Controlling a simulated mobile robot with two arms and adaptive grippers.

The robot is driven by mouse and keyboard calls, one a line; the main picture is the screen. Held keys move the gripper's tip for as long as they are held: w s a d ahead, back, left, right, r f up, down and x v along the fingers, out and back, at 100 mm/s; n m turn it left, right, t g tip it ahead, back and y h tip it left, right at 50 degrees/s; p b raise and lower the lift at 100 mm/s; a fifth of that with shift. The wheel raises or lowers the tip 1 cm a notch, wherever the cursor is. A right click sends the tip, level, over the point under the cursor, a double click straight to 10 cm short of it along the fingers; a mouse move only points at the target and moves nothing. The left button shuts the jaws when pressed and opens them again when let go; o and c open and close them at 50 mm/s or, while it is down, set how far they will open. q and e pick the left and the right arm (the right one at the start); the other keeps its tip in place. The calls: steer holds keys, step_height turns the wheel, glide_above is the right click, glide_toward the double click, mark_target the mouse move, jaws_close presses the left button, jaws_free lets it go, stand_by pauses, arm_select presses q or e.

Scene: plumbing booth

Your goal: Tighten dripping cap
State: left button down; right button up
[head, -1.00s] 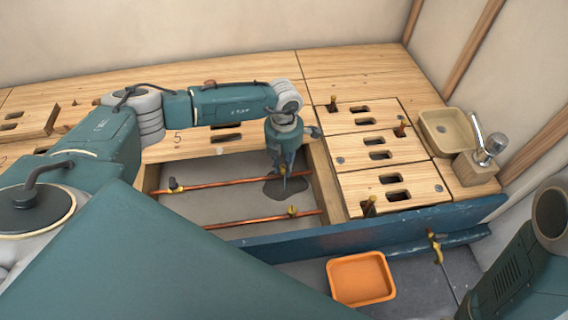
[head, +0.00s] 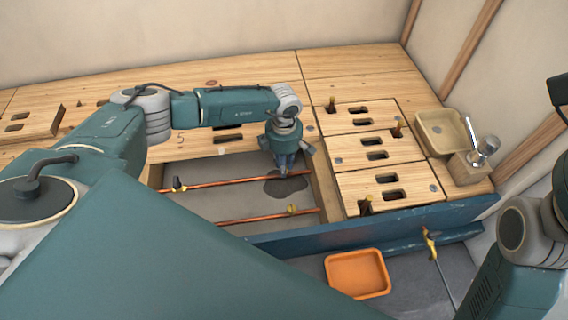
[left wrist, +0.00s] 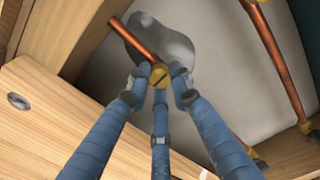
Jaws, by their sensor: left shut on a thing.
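My left gripper (head: 284,172) points down into the open floor bay, at the right end of the far copper pipe (head: 235,183). The left wrist view shows its blue fingers (left wrist: 158,84) shut around a brass cap (left wrist: 158,74) with a slotted face, on the end of that pipe (left wrist: 148,38). In the head view the gripper hides the cap. A dark wet patch (head: 291,189) lies on the bay floor below it. My right arm shows at the right edge, but its gripper cannot be made out.
A second copper pipe (head: 265,217) with a brass fitting (head: 292,209) runs nearer in the bay. Slotted wooden panels (head: 390,185) stand to the right. A beige basin (head: 441,131) is at right.

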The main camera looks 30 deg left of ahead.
arm_select(q)
steer(key=shift+s+a+f, duration=0.1)
steer(key=shift+s+a, duration=0.05)
stand_by(0.4)
steer(key=c, duration=1.5)
jaws_free()
steer(key=shift+c, duration=0.2)
steer(key=shift+r, duration=0.4)
step_height(320, 180, up, 11)
steer(key=shift+r, duration=0.15)
